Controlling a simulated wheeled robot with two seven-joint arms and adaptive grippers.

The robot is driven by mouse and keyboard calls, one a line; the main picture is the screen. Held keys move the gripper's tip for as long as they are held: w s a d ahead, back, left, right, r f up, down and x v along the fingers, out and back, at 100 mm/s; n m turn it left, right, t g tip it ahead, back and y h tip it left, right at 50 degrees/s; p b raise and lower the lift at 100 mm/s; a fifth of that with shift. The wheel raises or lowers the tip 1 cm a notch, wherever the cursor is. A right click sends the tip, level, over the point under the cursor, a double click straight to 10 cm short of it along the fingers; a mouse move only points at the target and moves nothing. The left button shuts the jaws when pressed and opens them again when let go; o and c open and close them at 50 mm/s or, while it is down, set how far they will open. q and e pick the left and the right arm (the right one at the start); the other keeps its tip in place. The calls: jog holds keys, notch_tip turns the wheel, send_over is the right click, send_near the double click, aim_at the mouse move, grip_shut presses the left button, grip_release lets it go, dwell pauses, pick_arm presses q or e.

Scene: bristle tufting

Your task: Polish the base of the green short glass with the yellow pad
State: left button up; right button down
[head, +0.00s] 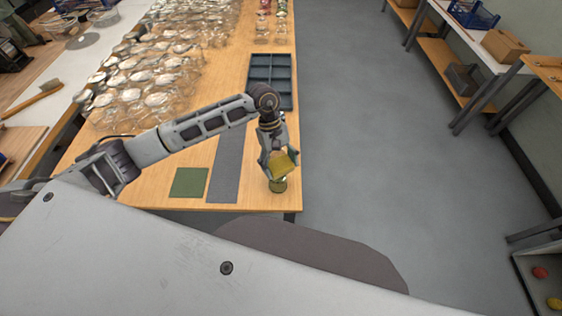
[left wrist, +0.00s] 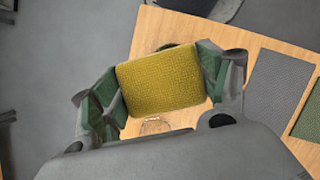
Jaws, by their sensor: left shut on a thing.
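The yellow pad (head: 283,164) is a thick square held by my left gripper (head: 277,158). In the left wrist view the pad (left wrist: 162,82) sits between the two green-lined fingers of that gripper (left wrist: 160,88). The green short glass (head: 278,185) stands on the table just below the pad, near the front right edge. In the left wrist view the pad covers most of the glass, with only a bit of dark green rim (left wrist: 167,46) showing. I cannot tell whether pad and glass touch. My right gripper is not in view.
A grey mat (head: 226,168) and a green square mat (head: 188,182) lie left of the glass. A dark compartment tray (head: 271,72) is behind. Many clear glasses (head: 150,75) crowd the table's back left. The floor to the right is clear.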

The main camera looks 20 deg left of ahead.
aim_at(274, 176)
pick_arm(q)
jog(key=shift+s, duration=0.95)
jog(key=shift+s+a, duration=0.1)
jog(key=shift+s+a+f+b, duration=0.15)
jog(key=shift+s+b, duration=0.55)
jog(key=shift+s, duration=0.7)
jog(key=shift+b, duration=0.4)
